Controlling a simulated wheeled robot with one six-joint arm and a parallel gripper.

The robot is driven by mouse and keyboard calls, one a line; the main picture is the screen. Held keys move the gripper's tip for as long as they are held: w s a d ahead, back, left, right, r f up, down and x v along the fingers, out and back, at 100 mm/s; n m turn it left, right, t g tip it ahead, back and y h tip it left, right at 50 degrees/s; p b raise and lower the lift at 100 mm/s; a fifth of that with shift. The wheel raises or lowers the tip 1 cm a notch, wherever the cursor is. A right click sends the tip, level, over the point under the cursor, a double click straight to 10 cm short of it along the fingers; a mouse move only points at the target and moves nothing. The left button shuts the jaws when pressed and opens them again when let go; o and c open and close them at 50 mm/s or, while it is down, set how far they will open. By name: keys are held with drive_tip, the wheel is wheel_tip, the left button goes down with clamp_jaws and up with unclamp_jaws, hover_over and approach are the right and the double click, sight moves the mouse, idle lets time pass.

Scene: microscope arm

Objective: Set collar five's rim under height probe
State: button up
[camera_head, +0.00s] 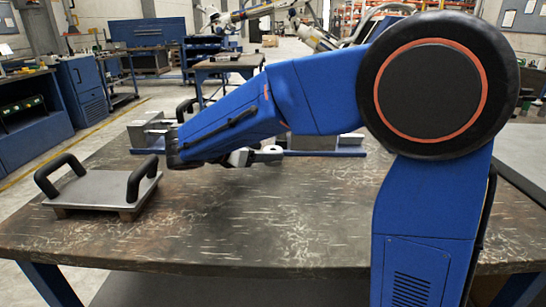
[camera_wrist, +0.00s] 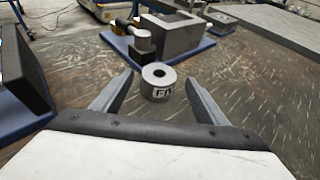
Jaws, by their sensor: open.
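A short grey collar (camera_wrist: 158,84) with a round hole in its top stands upright on the worn table in the wrist view. A white label on its side shows letters that look like the start of "FIVE". My gripper (camera_wrist: 160,78) is open, with one finger on each side of the collar; I cannot tell whether either touches it. Beyond the collar, a small upright device with a dark head (camera_wrist: 141,38) stands on a blue base; it may be the height probe, but I cannot be sure. In the head view my arm hides most of this area.
A grey block (camera_wrist: 178,35) stands behind the collar on the blue base. A dark upright panel (camera_wrist: 22,75) rises close at the left of the wrist view. A metal plate with two black handles (camera_head: 100,188) lies at the table's left. The table's front is clear.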

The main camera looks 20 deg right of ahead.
sight(276, 150)
drive_tip(key=x, duration=0.4)
drive_tip(key=shift+w+d, duration=0.15)
clamp_jaws()
drive_tip(key=shift+r, duration=0.1)
wheel_tip(276, 150, up, 10)
idle(0.7)
